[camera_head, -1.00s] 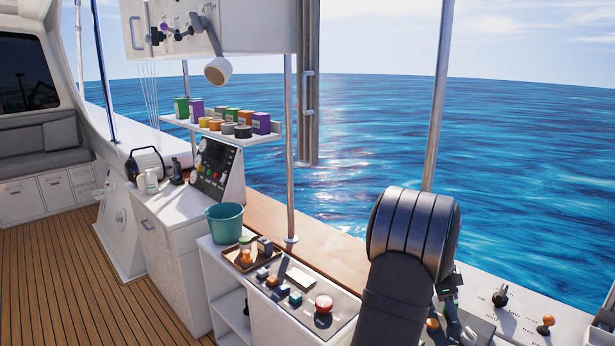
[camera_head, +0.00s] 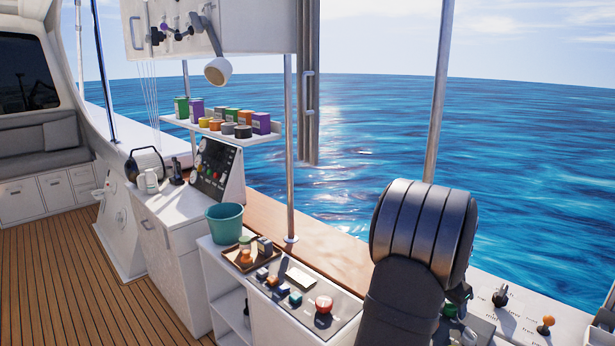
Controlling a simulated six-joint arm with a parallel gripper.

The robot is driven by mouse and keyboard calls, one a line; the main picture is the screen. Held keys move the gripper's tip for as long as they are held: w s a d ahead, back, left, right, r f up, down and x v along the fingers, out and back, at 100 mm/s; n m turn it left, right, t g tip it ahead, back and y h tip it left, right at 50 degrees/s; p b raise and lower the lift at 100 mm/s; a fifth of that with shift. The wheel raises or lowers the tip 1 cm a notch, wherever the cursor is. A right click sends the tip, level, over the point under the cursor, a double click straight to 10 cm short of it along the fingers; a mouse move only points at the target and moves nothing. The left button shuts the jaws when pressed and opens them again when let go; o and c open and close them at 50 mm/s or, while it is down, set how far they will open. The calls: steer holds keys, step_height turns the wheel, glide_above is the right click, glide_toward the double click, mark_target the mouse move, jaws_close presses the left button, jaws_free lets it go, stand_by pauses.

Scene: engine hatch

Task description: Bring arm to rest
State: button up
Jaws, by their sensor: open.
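My arm fills the lower right of the head view, with its thick dark grey joint raised in front of the console. My gripper (camera_head: 457,296) shows only in part, low behind that joint, above the right-hand panel. It is open, and I see nothing held in it. Its fingertips are mostly hidden by the arm.
A control panel with a red button (camera_head: 324,304) lies left of the arm. A lever (camera_head: 501,296) and an orange knob (camera_head: 545,326) stand to the right. A teal bucket (camera_head: 225,223), a small brown tray (camera_head: 232,258) and a vertical pole (camera_head: 439,95) are nearby.

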steer(key=shift+n+t, duration=0.3)
steer(key=shift+n, duration=0.7)
steer(key=shift+o, duration=0.5)
steer(key=o, duration=0.9)
steer(key=shift+d+r, duration=0.1)
steer(key=shift+o, duration=0.2)
steer(key=shift+g+y, duration=0.4)
steer(key=shift+y, duration=0.3)
steer(key=v, duration=0.6)
steer(key=shift+d+r, duration=0.3)
steer(key=s+a+r+n+g+y, duration=0.25)
steer(key=a+r, duration=0.35)
steer(key=r, duration=0.5)
step_height(320, 180, down, 9)
steer(key=shift+s+d+f+m+t, duration=0.15)
steer(key=shift+s+f+m+t, duration=0.05)
steer(key=shift+s+m+t, duration=0.2)
